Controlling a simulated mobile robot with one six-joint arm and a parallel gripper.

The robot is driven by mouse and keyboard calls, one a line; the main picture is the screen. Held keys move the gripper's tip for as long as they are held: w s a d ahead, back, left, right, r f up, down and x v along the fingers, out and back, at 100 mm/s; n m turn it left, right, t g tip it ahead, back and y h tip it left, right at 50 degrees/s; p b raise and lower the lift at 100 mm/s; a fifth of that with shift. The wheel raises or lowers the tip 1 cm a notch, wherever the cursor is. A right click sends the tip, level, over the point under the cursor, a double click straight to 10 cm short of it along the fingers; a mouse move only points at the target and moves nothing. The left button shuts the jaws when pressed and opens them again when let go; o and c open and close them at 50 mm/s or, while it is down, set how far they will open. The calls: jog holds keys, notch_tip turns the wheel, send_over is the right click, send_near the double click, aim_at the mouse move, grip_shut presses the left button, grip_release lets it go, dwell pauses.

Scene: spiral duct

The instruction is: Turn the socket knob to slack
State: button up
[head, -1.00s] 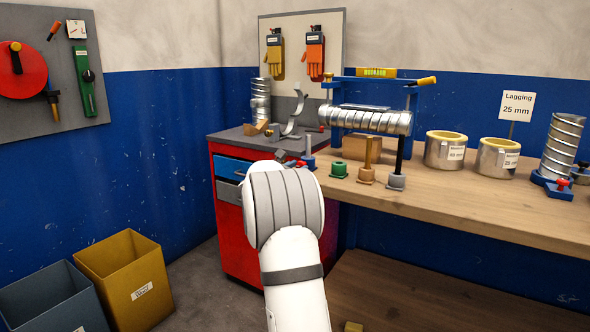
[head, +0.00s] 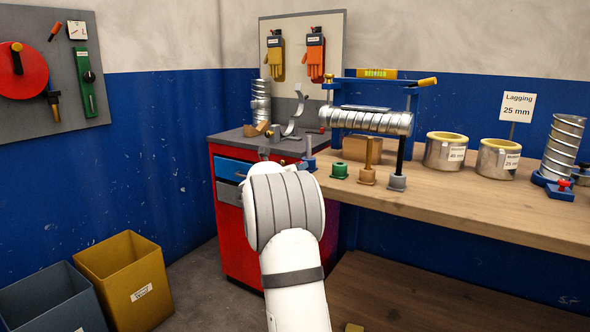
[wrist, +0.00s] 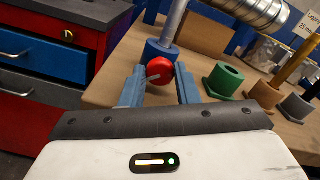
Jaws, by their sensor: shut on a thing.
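The red socket knob (wrist: 159,66) sits on the front of a blue socket (wrist: 161,50) that holds a grey upright post (wrist: 174,22). A pale line marks the knob's face; I cannot read its setting. My gripper (wrist: 160,73) has its two blue-grey fingers shut on the knob, one on each side. In the head view the blue socket (head: 309,163) stands at the bench's left end. There my arm hides the knob and most of my gripper. The silver spiral duct (head: 365,121) lies level above the bench.
Green (head: 339,170), tan (head: 367,176) and grey (head: 397,181) sockets stand right of the blue one. Two lagging rings (head: 445,150) sit farther right on the wooden bench (head: 480,208). A red drawer cabinet (head: 232,225) adjoins on the left.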

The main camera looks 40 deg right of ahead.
jog(key=shift+s+d+r+n, duration=0.1)
jog(key=shift+d+r+n, duration=0.05)
jog(key=shift+n, duration=0.35)
jog(key=o, duration=0.7)
jog(key=shift+d, duration=0.1)
jog(key=shift+o, duration=1.4)
jog(key=shift+a, duration=0.2)
jog(key=b+v, duration=0.3)
jog(key=v, duration=0.5)
